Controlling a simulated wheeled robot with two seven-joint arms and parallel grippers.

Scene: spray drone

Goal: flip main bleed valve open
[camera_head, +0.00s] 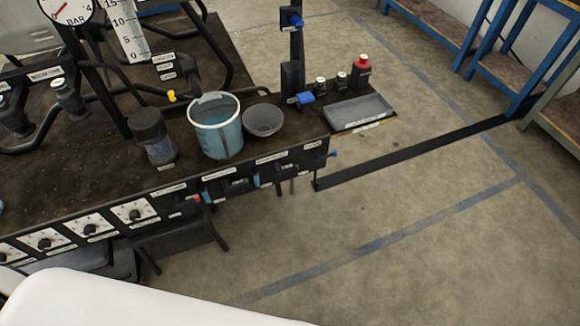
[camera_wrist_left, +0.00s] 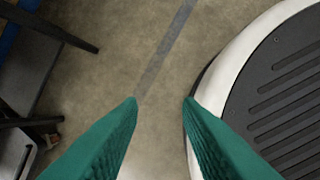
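Several small valves show on the workbench in the head view, and their labels are too small to read, so I cannot tell which is the main bleed valve. One has a yellow handle (camera_head: 172,96) on the bench top. A blue handle (camera_head: 305,98) sits low on the black post, and a blue knob (camera_head: 295,18) is higher on it. Another blue handle (camera_head: 333,154) sticks out at the bench's front right corner. My left gripper (camera_wrist_left: 162,100) shows only in the left wrist view, with green fingers apart and empty above the floor. My right gripper is in neither view.
The workbench (camera_head: 60,165) carries a blue bucket (camera_head: 218,140), a grey bowl (camera_head: 263,120), a shallow tray (camera_head: 360,110) and a red-capped bottle (camera_head: 361,70). Dials (camera_head: 135,211) line its front. Blue-framed shelving (camera_head: 500,70) stands at right. The floor between is clear.

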